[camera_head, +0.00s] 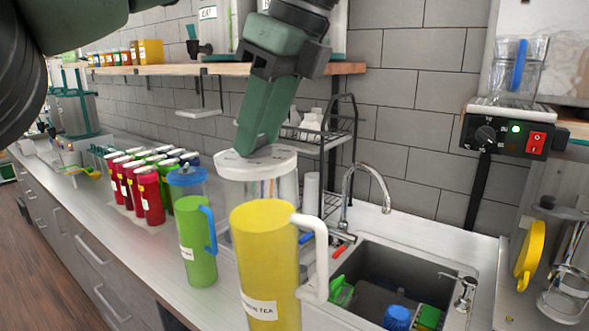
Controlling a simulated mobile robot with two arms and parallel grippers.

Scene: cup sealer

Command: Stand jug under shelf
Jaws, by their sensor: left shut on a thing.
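My left gripper (259,150) reaches down from the top and is shut at the white lid of a clear jug (262,187). The exact grip is hidden behind the fingers. The jug looks upright, and its lower part is hidden behind the yellow jug (262,240) with a white handle. A green jug (192,245) with a blue handle and a clear jug with a blue lid (187,180) stand upright on the counter to the left. The wooden shelf (180,69) runs along the wall behind. My right gripper is not in view.
Several red and green bottles (150,195) stand in rows on the counter (130,230). A sink (405,270) with a faucet (368,178) lies at the right. A wire rack (338,130) stands behind the clear jug. A control box (508,132) hangs at the right.

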